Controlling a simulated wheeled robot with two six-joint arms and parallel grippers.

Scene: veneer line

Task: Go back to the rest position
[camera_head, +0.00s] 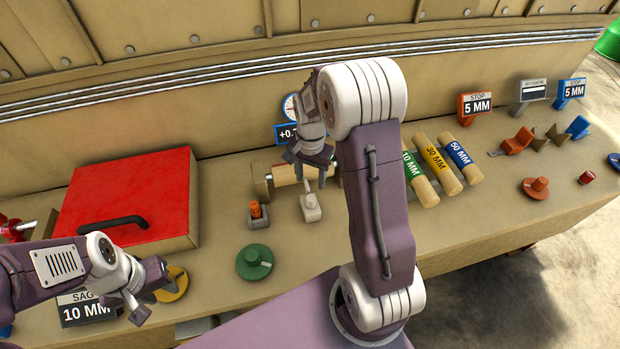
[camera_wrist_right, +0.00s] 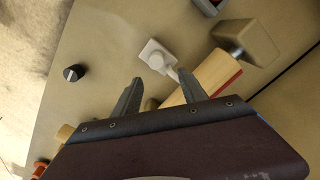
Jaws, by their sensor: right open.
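My right gripper (camera_head: 314,181) is open, with nothing between its fingers, pointing down just above a small white switch (camera_head: 310,208) on the bench. In the right wrist view the open fingers (camera_wrist_right: 158,92) show with the white switch (camera_wrist_right: 157,56) beyond them, and its lever leans toward a wooden roller (camera_wrist_right: 213,75). I cannot tell if a finger touches the lever. My left gripper (camera_head: 150,288) hangs at the lower left by a yellow knob (camera_head: 172,284); its fingertips are not clear.
A red-lidded box (camera_head: 125,195) with a black handle stands at the left. A green knob (camera_head: 254,262) and an orange switch (camera_head: 256,211) are near the right gripper. Labelled rollers (camera_head: 437,171) lie right of my right arm. The bench's backboard (camera_head: 220,115) rises behind.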

